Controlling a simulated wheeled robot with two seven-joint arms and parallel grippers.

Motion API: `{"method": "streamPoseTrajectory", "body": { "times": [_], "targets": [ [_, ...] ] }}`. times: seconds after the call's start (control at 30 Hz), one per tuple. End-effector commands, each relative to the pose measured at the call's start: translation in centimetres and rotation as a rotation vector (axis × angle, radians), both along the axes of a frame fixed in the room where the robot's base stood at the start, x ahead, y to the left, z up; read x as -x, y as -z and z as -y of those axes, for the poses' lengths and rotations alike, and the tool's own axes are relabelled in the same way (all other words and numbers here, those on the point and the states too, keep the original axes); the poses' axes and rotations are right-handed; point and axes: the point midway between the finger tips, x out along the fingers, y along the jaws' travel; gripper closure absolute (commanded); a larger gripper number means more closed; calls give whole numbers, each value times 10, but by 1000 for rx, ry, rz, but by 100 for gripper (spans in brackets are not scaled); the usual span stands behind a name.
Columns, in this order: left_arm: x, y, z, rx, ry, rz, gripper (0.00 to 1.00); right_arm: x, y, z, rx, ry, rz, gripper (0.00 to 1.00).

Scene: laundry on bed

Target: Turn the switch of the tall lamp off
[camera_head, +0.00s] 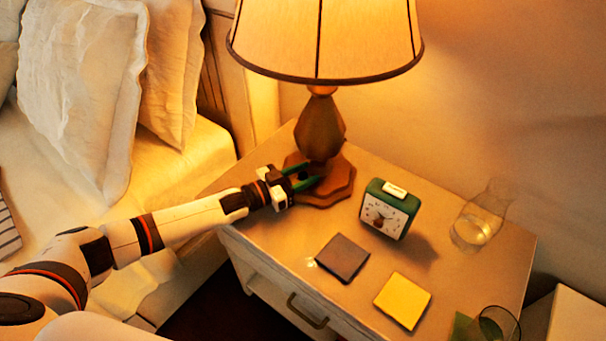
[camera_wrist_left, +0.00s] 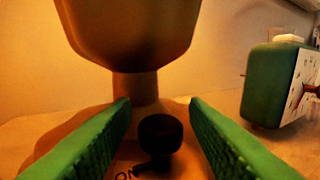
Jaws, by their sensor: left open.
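The tall lamp (camera_head: 322,125) stands on the nightstand with a lit, glowing shade (camera_head: 325,38). Its wooden base and stem (camera_wrist_left: 130,30) fill the upper left of the left wrist view. A black knob switch (camera_wrist_left: 160,138) sits on the lamp base, with the letters "ON" beside it. My left gripper (camera_head: 313,177) is at the front of the lamp base. Its green fingers (camera_wrist_left: 160,125) are open, one on each side of the knob, with gaps showing between fingers and knob. In the head view the knob is hard to make out near the fingertips. My right gripper is not in view.
A green alarm clock (camera_head: 390,208) stands right of the lamp base; it also shows in the wrist view (camera_wrist_left: 265,85). A dark square (camera_head: 342,257), a yellow square (camera_head: 402,300) and glasses (camera_head: 478,225) are on the nightstand (camera_head: 270,245). The bed with pillows is at left.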

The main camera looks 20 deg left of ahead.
Motion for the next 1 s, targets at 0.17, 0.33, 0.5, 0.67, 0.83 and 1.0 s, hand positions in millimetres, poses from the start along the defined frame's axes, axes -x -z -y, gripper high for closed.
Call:
{"method": "streamPoseTrajectory", "body": {
  "times": [0.17,0.33,0.5,0.67,0.83,1.0],
  "targets": [
    [0,0,0,0,0,0,64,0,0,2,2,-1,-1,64],
    [0,0,0,0,0,0,92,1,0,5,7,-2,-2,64],
    [1,0,0,1,-3,-1,100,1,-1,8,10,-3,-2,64],
    [1,-1,1,3,-33,-4,100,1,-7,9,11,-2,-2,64],
    [2,-3,1,7,-115,-7,100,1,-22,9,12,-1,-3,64],
    [2,-4,2,10,-246,-9,100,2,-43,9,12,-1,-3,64]
  ]
}}
